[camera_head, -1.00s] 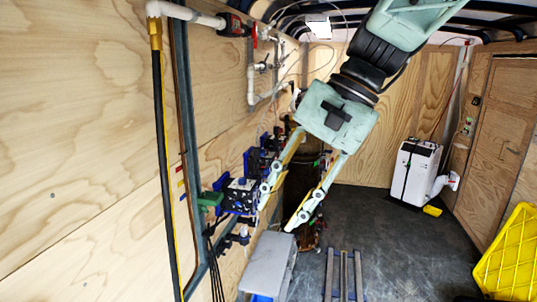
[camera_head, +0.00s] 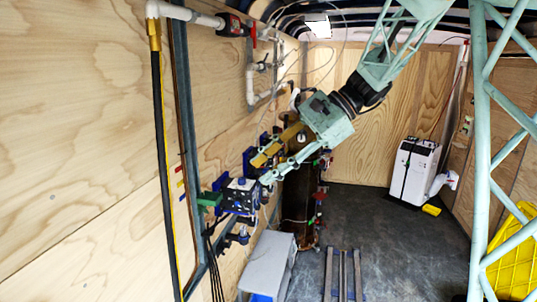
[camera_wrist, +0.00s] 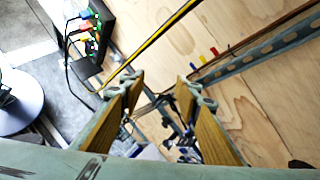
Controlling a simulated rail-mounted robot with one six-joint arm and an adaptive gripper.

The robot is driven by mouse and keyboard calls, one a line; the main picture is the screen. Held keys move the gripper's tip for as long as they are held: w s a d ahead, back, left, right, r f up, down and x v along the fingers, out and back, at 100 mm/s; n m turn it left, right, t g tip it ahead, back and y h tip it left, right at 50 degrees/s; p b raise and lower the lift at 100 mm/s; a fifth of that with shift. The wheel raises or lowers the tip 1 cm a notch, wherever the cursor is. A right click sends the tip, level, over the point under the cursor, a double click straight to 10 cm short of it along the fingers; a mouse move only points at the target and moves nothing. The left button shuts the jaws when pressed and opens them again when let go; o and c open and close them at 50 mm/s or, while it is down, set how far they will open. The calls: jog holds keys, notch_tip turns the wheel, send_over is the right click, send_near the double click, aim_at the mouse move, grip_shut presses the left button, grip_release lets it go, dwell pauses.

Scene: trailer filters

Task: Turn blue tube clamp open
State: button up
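My gripper (camera_head: 262,170) is open, with its two fingers reaching down and left toward blue and white fittings (camera_head: 240,196) on the left wall. The fingertips appear close to these fittings, but I cannot tell whether they touch. In the wrist view my gripper (camera_wrist: 163,88) shows two tan-padded fingers spread apart with nothing clearly held. Small blue parts (camera_wrist: 185,132) show in the gap beyond the fingers. I cannot tell which blue part is the tube clamp.
A green part (camera_head: 209,199) sticks out left of the fittings. A grey box-like step (camera_head: 267,262) stands on the floor below. A dark cylinder (camera_head: 297,195) stands behind my gripper. A white machine (camera_head: 412,170) and a yellow crate (camera_head: 515,262) are at the right.

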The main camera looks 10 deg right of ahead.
jog(key=w+d+f+m+t+y, duration=0.2)
jog(key=w+d+f+m, duration=0.1)
jog(key=w+d, duration=0.4)
jog(key=w+d+f+m+t+y, duration=0.2)
jog(key=w+d, duration=0.4)
jog(key=w, duration=0.6)
jog(key=w+d+f+m+t+y, duration=0.2)
jog(key=w+d+f+m, duration=0.2)
jog(key=w+d, duration=0.3)
jog(key=w, duration=0.3)
jog(key=shift+w+d+f+m+p, duration=0.15)
jog(key=shift+d+f+m+p, duration=0.15)
jog(key=shift+f+m+p, duration=0.1)
jog(key=shift+a, duration=0.1)
jog(key=shift+w+r+b+x, duration=0.1)
jog(key=shift+b+x, duration=0.1)
jog(key=shift+x, duration=3.2)
jog(key=shift+w+r+b+x, duration=0.1)
jog(key=shift+w+b+x, duration=0.1)
jog(key=shift+x, duration=3.25)
jog(key=shift+c, duration=0.4)
jog(key=c, duration=0.8)
